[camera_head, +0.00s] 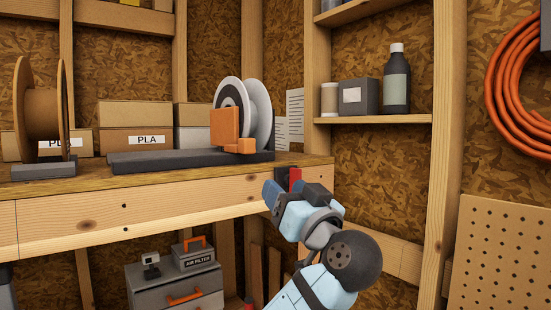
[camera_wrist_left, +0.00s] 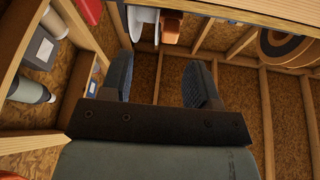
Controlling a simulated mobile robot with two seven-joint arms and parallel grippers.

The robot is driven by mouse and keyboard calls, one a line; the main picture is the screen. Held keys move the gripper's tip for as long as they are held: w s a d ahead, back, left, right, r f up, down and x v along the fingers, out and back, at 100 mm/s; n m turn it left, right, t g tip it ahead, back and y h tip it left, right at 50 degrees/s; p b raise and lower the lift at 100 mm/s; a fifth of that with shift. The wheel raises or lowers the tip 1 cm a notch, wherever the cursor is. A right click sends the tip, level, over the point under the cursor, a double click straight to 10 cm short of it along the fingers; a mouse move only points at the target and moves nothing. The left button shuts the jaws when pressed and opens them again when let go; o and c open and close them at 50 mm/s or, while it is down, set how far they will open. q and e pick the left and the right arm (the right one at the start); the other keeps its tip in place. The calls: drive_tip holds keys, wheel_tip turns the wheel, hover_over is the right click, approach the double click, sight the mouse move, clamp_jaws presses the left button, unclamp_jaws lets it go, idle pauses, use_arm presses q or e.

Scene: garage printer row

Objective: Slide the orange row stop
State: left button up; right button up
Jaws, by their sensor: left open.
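The orange row stop (camera_head: 224,130) stands upright on a dark rail (camera_head: 135,161) on the wooden bench, in front of a grey-white spool (camera_head: 260,112). A smaller orange block (camera_head: 240,146) is at its foot. In the left wrist view an orange piece (camera_wrist_left: 172,28) shows at the top, beside white spool discs. My left gripper (camera_head: 284,190) is at the bench's right end, to the right of and lower than the row stop, apart from it. In the left wrist view its two dark fingers (camera_wrist_left: 160,70) are spread with nothing between them. My right gripper is not in view.
A red piece (camera_head: 295,178) is at the bench end, close behind my left gripper. A brown spool (camera_head: 40,110) and cardboard boxes (camera_head: 135,127) are on the bench at left. A wall shelf (camera_head: 374,119) with a bottle is at right. A grey cabinet (camera_head: 175,287) stands below.

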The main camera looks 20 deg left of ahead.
sight(250, 142)
use_arm(q)
drive_tip(key=w+a+r+p, duration=0.1)
drive_tip(key=a+r, duration=0.1)
drive_tip(key=a, duration=0.1)
drive_tip(key=w+a+r+n+g+y+p, duration=0.1)
drive_tip(key=w+a+r+p, duration=0.1)
drive_tip(key=a+r, duration=0.1)
drive_tip(key=w+a+r+n+p, duration=0.1)
drive_tip(key=w+a+r+p, duration=0.1)
drive_tip(key=a+r, duration=0.1)
drive_tip(key=shift+a+r, duration=0.25)
drive_tip(key=shift+a, duration=0.3)
drive_tip(key=shift+w+a, duration=0.1)
drive_tip(key=shift+a, duration=0.15)
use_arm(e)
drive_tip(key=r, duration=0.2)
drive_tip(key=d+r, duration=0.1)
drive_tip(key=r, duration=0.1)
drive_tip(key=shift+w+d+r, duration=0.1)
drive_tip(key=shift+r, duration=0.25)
use_arm(q)
drive_tip(key=shift+c, duration=0.2)
